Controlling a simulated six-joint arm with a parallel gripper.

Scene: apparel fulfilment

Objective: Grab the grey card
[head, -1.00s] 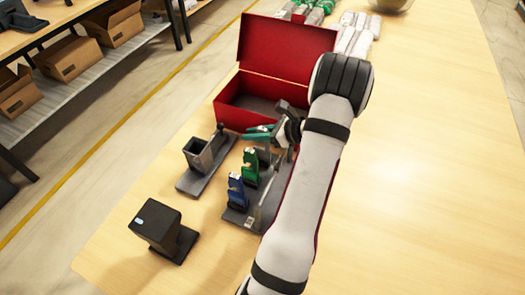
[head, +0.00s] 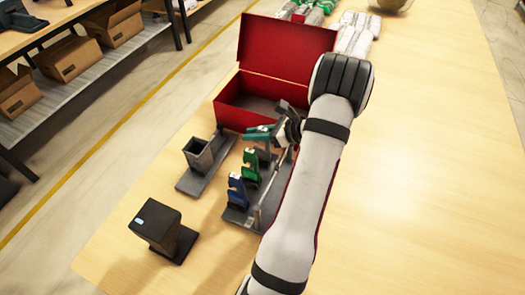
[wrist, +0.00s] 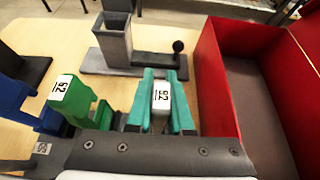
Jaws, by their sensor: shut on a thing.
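My gripper (wrist: 160,103) has teal fingers and is shut on a narrow pale grey piece with a white numbered label (wrist: 161,97), which looks like the grey card. Most of it is hidden between the fingers. In the head view my gripper (head: 262,133) is over the back end of a dark rack (head: 236,216), just in front of the red box. I cannot tell whether the held piece still touches the rack.
A green labelled piece (head: 251,166) and a blue one (head: 237,190) stand in the rack. A grey open holder (head: 199,155) on a base is to the left. The open red box (head: 246,118) is behind. A black device (head: 157,225) stands at front left. The table's right side is clear.

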